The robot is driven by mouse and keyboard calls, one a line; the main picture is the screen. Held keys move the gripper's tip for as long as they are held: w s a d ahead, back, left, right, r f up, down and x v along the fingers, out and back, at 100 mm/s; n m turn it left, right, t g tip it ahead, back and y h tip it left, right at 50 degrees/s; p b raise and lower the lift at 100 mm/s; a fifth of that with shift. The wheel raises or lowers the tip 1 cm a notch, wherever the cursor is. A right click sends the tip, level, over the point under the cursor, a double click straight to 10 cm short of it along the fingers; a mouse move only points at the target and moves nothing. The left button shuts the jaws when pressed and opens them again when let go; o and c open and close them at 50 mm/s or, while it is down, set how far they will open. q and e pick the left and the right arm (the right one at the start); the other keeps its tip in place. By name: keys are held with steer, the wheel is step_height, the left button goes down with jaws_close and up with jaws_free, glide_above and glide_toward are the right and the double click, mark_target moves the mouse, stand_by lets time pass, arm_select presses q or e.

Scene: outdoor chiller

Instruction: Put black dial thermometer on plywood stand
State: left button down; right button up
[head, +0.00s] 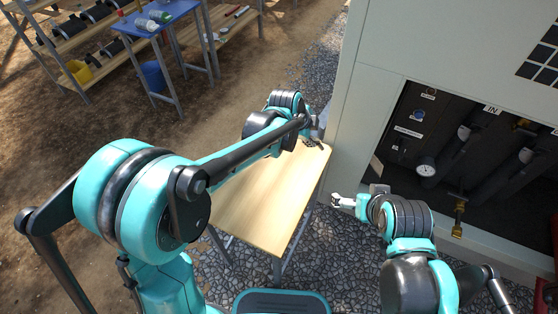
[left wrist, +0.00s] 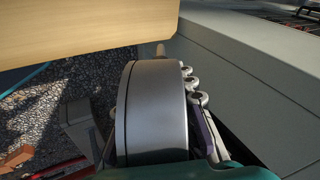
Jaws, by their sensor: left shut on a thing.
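The plywood stand (head: 268,196) is a pale wooden-topped table in the middle of the head view. Its edge also shows in the left wrist view (left wrist: 70,28). My left gripper (head: 316,142) is at its far right corner, close to the chiller wall. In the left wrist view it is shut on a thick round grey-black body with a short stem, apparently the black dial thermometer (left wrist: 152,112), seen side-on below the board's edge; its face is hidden. My right gripper (head: 345,202) is right of the stand; its finger opening is unclear.
The chiller cabinet (head: 372,95) stands right of the stand; a white-faced gauge (head: 426,168) and dark pipes show inside. A blue table (head: 160,18) and wooden shelves (head: 85,50) are at the upper left. Most of the stand's top is clear.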

arm_select(q)
steer(key=a+f+b, duration=0.3)
steer(key=a+f, duration=0.4)
steer(key=f, duration=0.1)
steer(key=shift+w+a+f+b, duration=0.3)
steer(key=shift+a+f, duration=0.05)
steer(key=shift+a, duration=0.05)
steer(key=shift+f, duration=0.1)
